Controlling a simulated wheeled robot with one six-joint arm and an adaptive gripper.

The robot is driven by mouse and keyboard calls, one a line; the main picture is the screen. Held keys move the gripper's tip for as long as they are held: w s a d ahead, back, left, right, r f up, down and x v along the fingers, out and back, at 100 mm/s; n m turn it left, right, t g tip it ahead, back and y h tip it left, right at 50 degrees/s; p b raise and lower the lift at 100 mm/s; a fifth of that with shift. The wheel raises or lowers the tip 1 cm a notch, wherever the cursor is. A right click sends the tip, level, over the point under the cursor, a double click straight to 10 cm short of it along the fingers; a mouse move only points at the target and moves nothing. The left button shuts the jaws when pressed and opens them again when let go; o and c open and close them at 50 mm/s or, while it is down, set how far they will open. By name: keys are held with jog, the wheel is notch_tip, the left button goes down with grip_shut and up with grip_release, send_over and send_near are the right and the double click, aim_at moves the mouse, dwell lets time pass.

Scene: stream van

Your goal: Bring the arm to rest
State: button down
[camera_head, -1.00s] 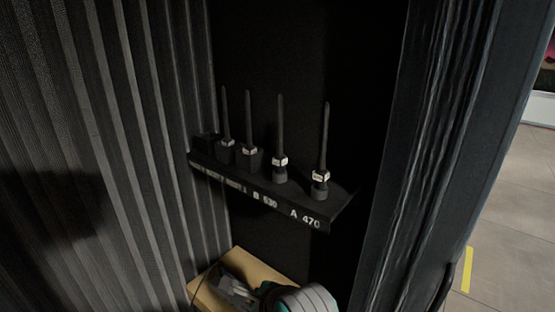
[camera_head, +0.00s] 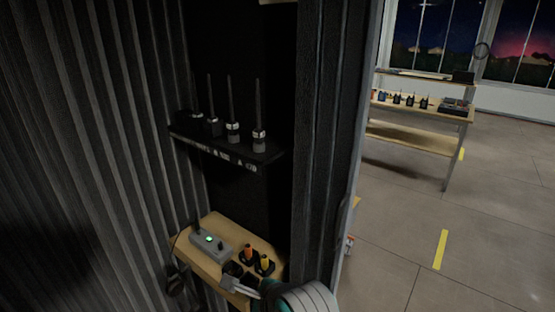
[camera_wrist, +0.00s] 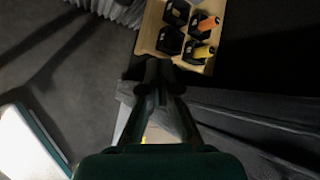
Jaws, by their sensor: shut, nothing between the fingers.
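My gripper (camera_wrist: 158,75) is in the wrist view, its dark fingers together with nothing between them. In the head view my gripper (camera_head: 238,282) is at the bottom, by the front edge of a small wooden shelf (camera_head: 212,261). My arm's pale link shows at the bottom, right of it. In the wrist view the wooden shelf (camera_wrist: 150,40) is just past the fingertips. I cannot tell whether the fingers touch it.
The wooden shelf holds a grey box with a green light (camera_head: 209,239) and orange- and yellow-topped items (camera_head: 249,254) in dark holders. A black shelf (camera_head: 262,156) above bears several antenna units. Ribbed dark curtains flank the niche. Open floor (camera_head: 400,215) and a table (camera_head: 440,112) lie right.

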jog(key=s+d+f+n+t+h, duration=0.2)
jog(key=s+d+f+n+t, duration=0.2)
jog(key=s+d+f+n, duration=0.85)
jog(key=s+d+r+n+t+h, duration=0.1)
jog(key=s+d+n, duration=0.3)
jog(key=s, duration=0.9)
jog(key=s+d+r+n+t+h, duration=0.1)
jog(key=s+d, duration=0.5)
jog(key=s, duration=0.7)
jog(key=n+t+h, duration=0.1)
jog(key=n, duration=0.1)
jog(key=shift+s+d+n, duration=0.2)
jog(key=shift+d+n, duration=0.1)
jog(key=shift+n, duration=0.05)
jog(key=shift+d+r, duration=0.1)
